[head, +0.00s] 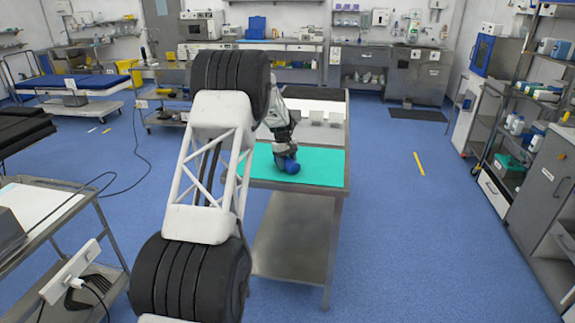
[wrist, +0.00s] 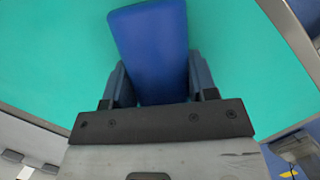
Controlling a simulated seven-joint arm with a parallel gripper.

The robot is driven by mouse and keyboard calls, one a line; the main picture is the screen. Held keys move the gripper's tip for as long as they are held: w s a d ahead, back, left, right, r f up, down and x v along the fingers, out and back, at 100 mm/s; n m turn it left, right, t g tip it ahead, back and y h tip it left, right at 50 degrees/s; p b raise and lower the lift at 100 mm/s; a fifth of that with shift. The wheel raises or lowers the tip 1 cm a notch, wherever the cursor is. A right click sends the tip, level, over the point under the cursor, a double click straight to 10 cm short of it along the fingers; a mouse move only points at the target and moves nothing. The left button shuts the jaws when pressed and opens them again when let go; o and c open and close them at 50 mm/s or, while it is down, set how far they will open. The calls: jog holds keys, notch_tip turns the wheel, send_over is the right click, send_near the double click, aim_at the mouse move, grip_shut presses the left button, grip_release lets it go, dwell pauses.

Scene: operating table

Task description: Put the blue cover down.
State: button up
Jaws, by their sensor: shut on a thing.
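The blue cover (wrist: 155,50) is a smooth blue block-like piece between the two fingers of my gripper (wrist: 160,85) in the wrist view. My gripper is shut on it. In the head view the cover (head: 289,164) shows as a small blue shape below my gripper (head: 285,150), over the green sheet (head: 325,165) on the steel table. I cannot tell whether its underside touches the sheet. Part of the cover is hidden by the gripper.
The steel table (head: 338,190) has a bare green area right of the cover. Another cart (head: 75,232) stands at left. A shelf rack (head: 520,110) stands at right.

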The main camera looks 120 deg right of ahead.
aim_at(288, 159)
jog(key=shift+r, duration=1.85)
jog(key=w+a+r, duration=0.1)
jog(key=w+a, duration=1)
jog(key=shift+a+r, duration=0.15)
jog(key=shift+a, duration=0.2)
